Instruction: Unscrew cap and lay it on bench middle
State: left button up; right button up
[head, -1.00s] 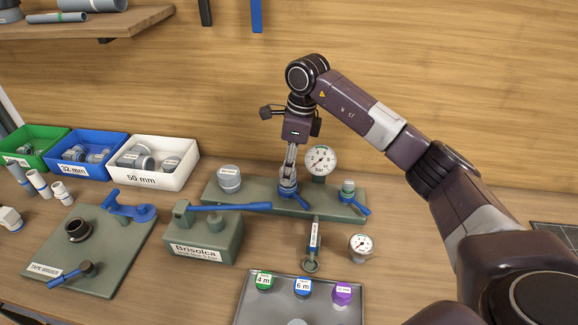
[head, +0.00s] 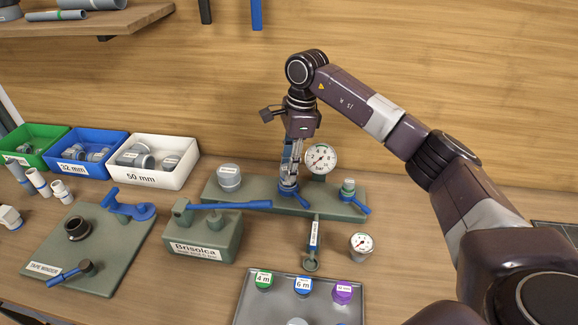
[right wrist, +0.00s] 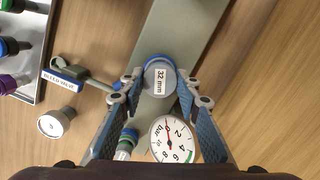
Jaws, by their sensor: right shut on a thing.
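The cap (right wrist: 160,76) is grey with a "32 mm" label and stands on an outlet of the grey-green manifold (head: 330,203), above a blue collar. My right gripper (head: 289,180) comes down on it from above and is shut on it. In the right wrist view the fingers (right wrist: 160,82) sit on both sides of the cap. In the head view the fingers largely hide the cap. I cannot tell whether its thread is still engaged. My left gripper is not in view.
A pressure gauge (head: 320,158) stands close behind the right gripper. Another grey cap (head: 229,177) and a blue-handled valve (head: 348,190) are on the manifold. A pump box (head: 200,240) and a tray (head: 255,312) stand in front. Bare bench (head: 215,285) shows between them.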

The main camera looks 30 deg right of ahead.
jog(key=shift+a, duration=0.1)
jog(key=n, duration=0.4)
jog(key=shift+n+g, duration=0.3)
jog(key=shift+n, duration=0.1)
jog(key=shift+a, duration=0.1)
jog(key=shift+n, duration=0.5)
jog(key=n, duration=0.3)
jog(key=shift+f+n+g+b, duration=0.1)
jog(key=shift+n+g+b, duration=0.2)
jog(key=shift+g, duration=0.1)
jog(key=shift+a, duration=0.1)
